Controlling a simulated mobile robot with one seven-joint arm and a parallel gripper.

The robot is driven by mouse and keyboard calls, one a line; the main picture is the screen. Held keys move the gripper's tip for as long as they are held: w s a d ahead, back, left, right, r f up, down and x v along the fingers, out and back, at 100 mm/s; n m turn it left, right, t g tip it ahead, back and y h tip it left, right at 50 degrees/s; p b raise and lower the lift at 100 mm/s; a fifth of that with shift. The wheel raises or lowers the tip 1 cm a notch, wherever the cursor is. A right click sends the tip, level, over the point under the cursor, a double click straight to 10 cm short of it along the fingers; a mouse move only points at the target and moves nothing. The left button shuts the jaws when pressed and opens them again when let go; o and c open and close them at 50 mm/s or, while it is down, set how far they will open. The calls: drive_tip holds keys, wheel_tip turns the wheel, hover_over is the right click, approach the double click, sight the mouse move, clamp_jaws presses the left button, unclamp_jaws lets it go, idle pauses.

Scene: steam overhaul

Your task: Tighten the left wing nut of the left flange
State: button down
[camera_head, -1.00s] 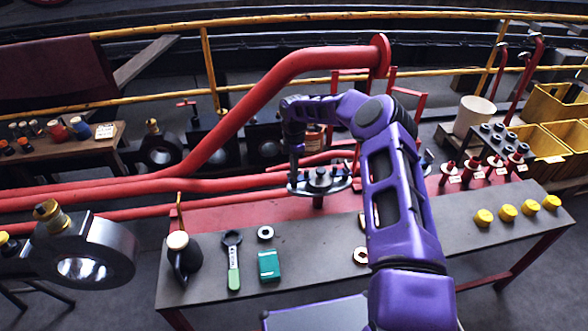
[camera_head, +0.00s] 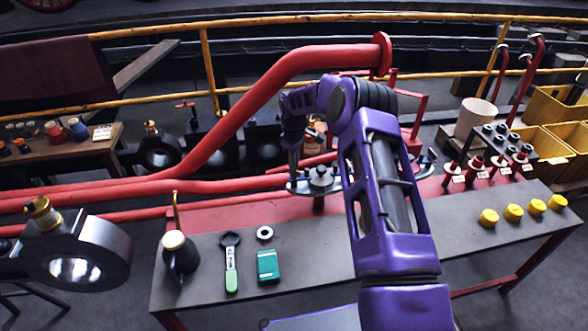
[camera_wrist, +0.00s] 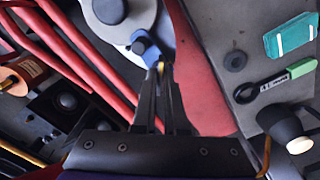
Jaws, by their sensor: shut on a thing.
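The left flange (camera_head: 322,183) is a grey disc with a dark central knob, in front of the red pipe in the head view. It also shows at the top of the wrist view (camera_wrist: 101,17). The left wing nut (camera_wrist: 146,47) is blue and sits at the flange's edge. My gripper (camera_wrist: 161,70) points at it, with its fingertips close together on it and a small yellow-brass bit between them. The tips partly hide the nut, so its exact angle is unclear. In the head view my gripper (camera_head: 293,178) comes down upright at the flange's left edge.
A second flange (camera_head: 426,162) is partly behind my arm. A green-handled wrench (camera_head: 231,265), a teal box (camera_head: 268,265), a dark ring (camera_head: 265,233) and an oil can (camera_head: 180,254) stand on the bench's left. Yellow caps (camera_head: 513,212) lie at right. Red pipes (camera_head: 225,135) run close behind.

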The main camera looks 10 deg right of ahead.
drive_tip(key=m+b, duration=0.1)
drive_tip(key=m, duration=0.4)
drive_tip(key=shift+m, duration=2.5)
drive_tip(key=shift+r, duration=0.1)
drive_tip(key=c, duration=1)
unclamp_jaws()
drive_tip(key=shift+o, duration=0.2)
wheel_tip(320, 180, up, 17)
drive_tip(key=p, duration=0.2)
drive_tip(key=shift+r, duration=0.15)
drive_tip(key=shift+r, duration=0.1)
